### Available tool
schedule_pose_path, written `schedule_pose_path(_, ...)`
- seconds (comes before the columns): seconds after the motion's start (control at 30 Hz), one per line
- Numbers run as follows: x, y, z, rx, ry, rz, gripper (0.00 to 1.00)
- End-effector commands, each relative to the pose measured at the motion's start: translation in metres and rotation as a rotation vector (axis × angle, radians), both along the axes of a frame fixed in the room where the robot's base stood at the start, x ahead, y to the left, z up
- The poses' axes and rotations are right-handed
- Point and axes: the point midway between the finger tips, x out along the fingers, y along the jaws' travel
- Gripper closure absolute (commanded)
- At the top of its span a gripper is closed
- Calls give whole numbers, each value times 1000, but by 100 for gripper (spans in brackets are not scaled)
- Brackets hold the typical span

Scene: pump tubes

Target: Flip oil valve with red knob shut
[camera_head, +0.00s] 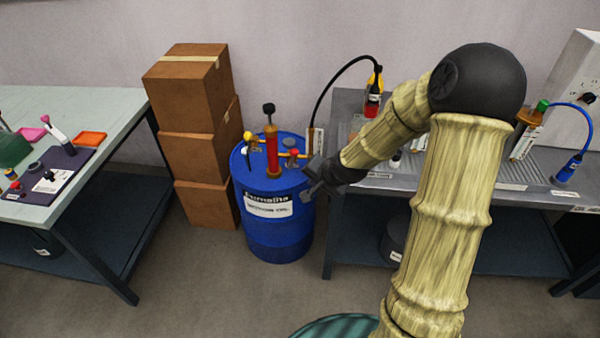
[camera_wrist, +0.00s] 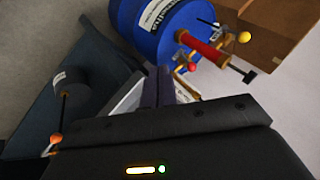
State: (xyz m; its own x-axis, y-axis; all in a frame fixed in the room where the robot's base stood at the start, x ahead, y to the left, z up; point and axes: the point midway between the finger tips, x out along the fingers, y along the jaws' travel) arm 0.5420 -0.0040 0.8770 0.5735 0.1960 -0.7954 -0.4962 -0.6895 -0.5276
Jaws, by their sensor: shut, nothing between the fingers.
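A blue oil drum (camera_head: 280,238) with a white label stands on the floor. On its top is a red pump tube (camera_head: 271,160) with a black handle. Low to its right is the valve's red knob (camera_head: 294,153), and a yellow knob (camera_head: 247,135) is on the left. My gripper (camera_head: 309,182) is shut and empty, just right of the drum and apart from the red knob. In the wrist view the red knob (camera_wrist: 191,67) is just beyond and to the right of the fingers (camera_wrist: 166,88). The yellow knob (camera_wrist: 244,37) is farther away.
Stacked cardboard boxes (camera_head: 192,160) stand left of the drum. A table (camera_head: 85,105) with small items is at the left. A grey bench (camera_head: 480,180) with bottles and hoses is at the right, partly behind my arm. A black hose (camera_head: 335,82) arches over beside the drum.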

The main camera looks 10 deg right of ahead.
Motion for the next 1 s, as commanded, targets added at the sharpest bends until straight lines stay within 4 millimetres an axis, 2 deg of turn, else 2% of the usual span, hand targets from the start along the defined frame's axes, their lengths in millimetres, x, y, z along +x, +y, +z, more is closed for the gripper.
schedule_pose_path(0.03, 19, -7, -30, 92, -35, -80, 100)
schedule_pose_path(0.1, 42, -14, -41, 215, -92, -181, 100)
schedule_pose_path(0.2, 67, -26, -46, 360, -160, -296, 100)
schedule_pose_path(0.3, 81, -35, -43, 447, -201, -362, 100)
schedule_pose_path(0.77, 87, -36, -41, 471, -211, -380, 100)
schedule_pose_path(1.0, 109, -28, -57, 471, -210, -377, 100)
